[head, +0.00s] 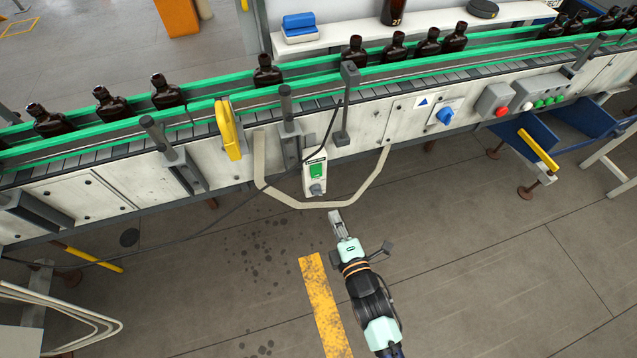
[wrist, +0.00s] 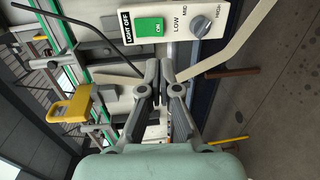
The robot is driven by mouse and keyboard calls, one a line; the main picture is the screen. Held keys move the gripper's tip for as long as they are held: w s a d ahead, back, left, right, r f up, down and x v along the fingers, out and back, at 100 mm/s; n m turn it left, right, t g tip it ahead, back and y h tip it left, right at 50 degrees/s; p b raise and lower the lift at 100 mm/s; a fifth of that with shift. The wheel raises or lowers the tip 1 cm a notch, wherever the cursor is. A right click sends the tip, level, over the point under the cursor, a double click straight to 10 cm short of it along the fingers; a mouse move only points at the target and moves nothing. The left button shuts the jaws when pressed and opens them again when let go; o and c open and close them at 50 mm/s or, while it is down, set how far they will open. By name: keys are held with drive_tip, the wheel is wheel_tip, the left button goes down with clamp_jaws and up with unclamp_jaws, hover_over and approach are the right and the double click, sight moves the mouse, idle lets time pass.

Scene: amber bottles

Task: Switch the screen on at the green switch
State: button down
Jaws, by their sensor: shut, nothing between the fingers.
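The green switch (head: 316,171) is on a white control box (head: 308,187) on the front of the conveyor. In the wrist view the green switch (wrist: 149,25) is marked ON, beside a black label that seems to read LIGHT OFF. A grey knob (wrist: 201,26) marked LOW, MID and HIGH is on the same box. My gripper (head: 334,214) is below and slightly right of the box in the head view, apart from it. In the wrist view its fingers (wrist: 161,66) are together and empty, below the switch. I cannot make out a lit screen.
A beige bent rail (head: 330,205) loops around the control box, close to my gripper. The conveyor (head: 220,105) carries several amber bottles (head: 267,75). A yellow guard (head: 229,130), a blue knob (head: 445,115) and a red button (head: 502,111) are along its front. Floor in front is open.

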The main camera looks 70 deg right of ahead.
sight(318, 176)
drive_tip(key=b+x, duration=0.4)
drive_tip(key=x, duration=0.8)
drive_tip(key=shift+w+d, duration=0.3)
